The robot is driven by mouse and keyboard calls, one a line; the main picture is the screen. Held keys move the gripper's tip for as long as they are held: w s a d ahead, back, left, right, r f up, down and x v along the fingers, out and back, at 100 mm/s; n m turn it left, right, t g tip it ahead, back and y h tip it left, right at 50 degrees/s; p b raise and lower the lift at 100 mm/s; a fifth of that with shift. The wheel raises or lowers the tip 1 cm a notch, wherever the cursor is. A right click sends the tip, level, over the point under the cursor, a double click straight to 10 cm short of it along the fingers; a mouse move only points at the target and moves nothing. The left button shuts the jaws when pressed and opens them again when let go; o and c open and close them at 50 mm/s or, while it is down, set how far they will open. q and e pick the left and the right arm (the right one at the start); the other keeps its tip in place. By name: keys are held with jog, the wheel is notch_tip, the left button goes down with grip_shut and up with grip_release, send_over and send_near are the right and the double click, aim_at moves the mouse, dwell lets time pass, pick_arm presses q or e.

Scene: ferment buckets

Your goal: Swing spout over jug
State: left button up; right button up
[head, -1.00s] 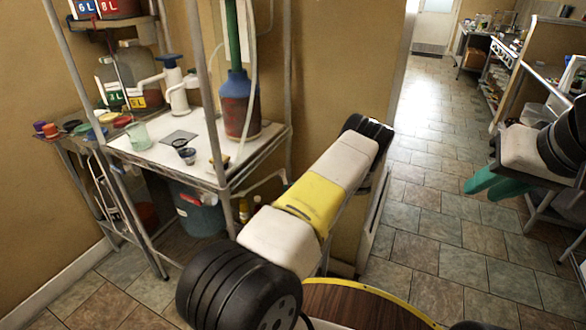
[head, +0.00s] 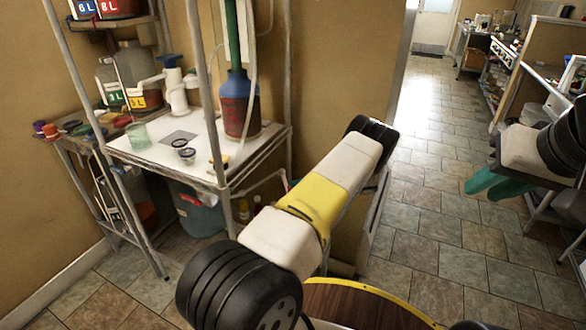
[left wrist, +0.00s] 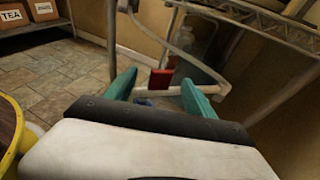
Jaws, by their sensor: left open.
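My left gripper (left wrist: 159,78) shows in the left wrist view with its teal fingers spread apart. A red piece (left wrist: 161,80) shows between the fingertips, beside a pale horizontal pipe (left wrist: 153,93) that looks like the spout. I cannot tell whether the fingers touch it. In the head view my left arm hides most of this area. A clear greenish jug-like vessel (head: 137,134) stands on the white shelf top; I cannot tell if it is the task's jug. My right gripper (head: 487,187) has two teal fingers slightly apart, empty, at the right.
A teal bucket (head: 200,212) sits below. A round wooden top (head: 360,305) is at the front. The tiled floor (head: 430,200) is open to the right.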

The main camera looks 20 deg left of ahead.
pick_arm(q)
jog(key=shift+v, duration=2.45)
